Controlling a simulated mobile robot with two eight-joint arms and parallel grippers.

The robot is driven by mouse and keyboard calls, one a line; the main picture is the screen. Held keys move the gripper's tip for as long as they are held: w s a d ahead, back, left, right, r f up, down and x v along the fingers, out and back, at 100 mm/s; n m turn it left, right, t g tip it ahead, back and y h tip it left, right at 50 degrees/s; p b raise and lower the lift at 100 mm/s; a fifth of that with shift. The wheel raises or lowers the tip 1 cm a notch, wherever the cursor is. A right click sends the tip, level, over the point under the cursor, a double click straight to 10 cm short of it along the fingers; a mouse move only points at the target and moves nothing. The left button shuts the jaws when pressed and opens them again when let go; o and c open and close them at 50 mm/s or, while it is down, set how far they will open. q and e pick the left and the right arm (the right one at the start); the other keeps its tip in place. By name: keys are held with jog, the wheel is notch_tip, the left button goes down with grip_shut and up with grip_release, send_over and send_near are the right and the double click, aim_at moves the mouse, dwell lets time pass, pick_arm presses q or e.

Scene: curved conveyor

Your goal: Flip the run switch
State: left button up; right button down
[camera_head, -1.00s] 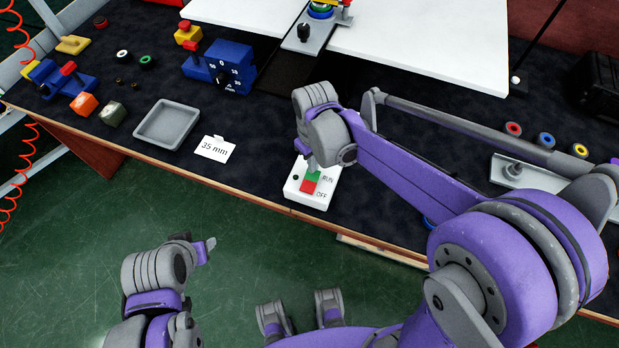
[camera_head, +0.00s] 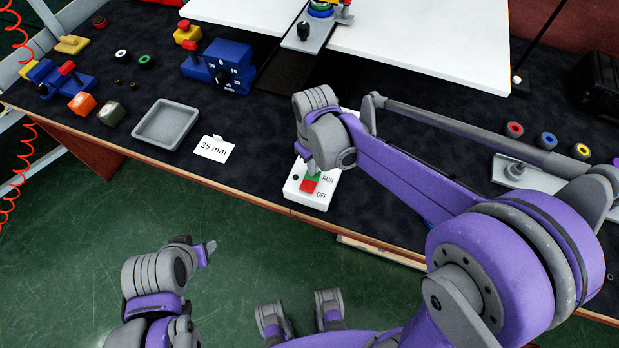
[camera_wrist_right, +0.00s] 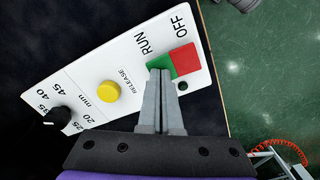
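The run switch (camera_head: 310,187) is a rocker with a green half by the word RUN and a red half by the word OFF. It sits on a white control box (camera_head: 306,202) near the table's front edge. In the right wrist view the green half (camera_wrist_right: 160,64) and red half (camera_wrist_right: 185,60) show beyond my fingers. My right gripper (camera_head: 312,170) points down over the green half. Its fingers (camera_wrist_right: 161,74) are together with nothing between them, tips at the green half; contact is unclear. My left gripper (camera_head: 209,250) hangs in front of the table, away from the switch.
The box also bears a yellow RELEASE button (camera_wrist_right: 108,92) and a black mm dial (camera_wrist_right: 58,118). A grey tray (camera_head: 166,124) and a "35 mm" card (camera_head: 213,149) lie to the left. A blue dial unit (camera_head: 222,69) stands behind. A white panel (camera_head: 430,40) spans the back.

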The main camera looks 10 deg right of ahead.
jog(key=shift+f, duration=0.15)
notch_tip(320, 180, up, 7)
jog(key=p, duration=0.4)
dwell(0.5)
dwell(0.5)
